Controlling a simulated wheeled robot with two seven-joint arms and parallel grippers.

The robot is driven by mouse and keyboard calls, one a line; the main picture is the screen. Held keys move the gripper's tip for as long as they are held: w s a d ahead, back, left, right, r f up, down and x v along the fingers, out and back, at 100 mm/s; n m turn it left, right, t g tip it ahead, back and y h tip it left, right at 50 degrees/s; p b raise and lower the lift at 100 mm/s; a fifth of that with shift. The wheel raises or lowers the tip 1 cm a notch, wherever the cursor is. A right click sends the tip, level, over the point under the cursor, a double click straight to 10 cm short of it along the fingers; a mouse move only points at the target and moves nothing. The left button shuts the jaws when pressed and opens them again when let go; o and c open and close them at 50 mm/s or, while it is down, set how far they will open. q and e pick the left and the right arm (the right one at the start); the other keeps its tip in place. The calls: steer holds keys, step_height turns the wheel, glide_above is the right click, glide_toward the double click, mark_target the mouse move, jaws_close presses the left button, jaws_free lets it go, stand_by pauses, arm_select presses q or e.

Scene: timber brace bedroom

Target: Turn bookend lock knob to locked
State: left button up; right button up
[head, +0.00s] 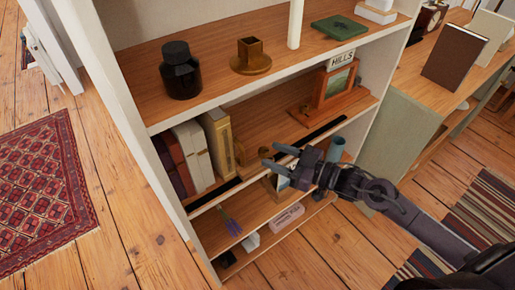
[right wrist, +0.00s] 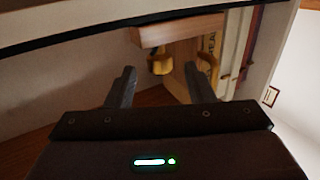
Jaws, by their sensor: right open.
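A wooden bookend (head: 238,153) with brass-coloured parts stands against the right end of a row of books on the middle shelf. In the right wrist view its wooden board (right wrist: 178,78) shows ahead, with a yellow brass knob (right wrist: 162,66) on it. My right gripper (head: 269,156) reaches in from the right at the shelf's front, its fingers pointing left toward the bookend. It is open and empty, with a gap to the knob. In the wrist view the gripper (right wrist: 158,85) has its fingers apart, the knob beyond them. The knob's lock setting cannot be read. My left gripper is not in view.
The books (head: 190,155) fill the shelf's left side. A framed picture (head: 335,84) stands at its right. A black jar (head: 180,70) and a brass holder (head: 250,57) are on the shelf above.

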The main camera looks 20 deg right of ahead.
mark_target(263, 149)
steer(key=x, duration=0.4)
steer(key=shift+w+a, duration=0.1)
steer(key=shift+w, duration=0.1)
steer(key=shift+w+a, duration=0.4)
steer(key=shift+a, duration=0.2)
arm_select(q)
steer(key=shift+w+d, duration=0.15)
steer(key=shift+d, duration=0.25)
arm_select(e)
steer(key=shift+c, duration=0.5)
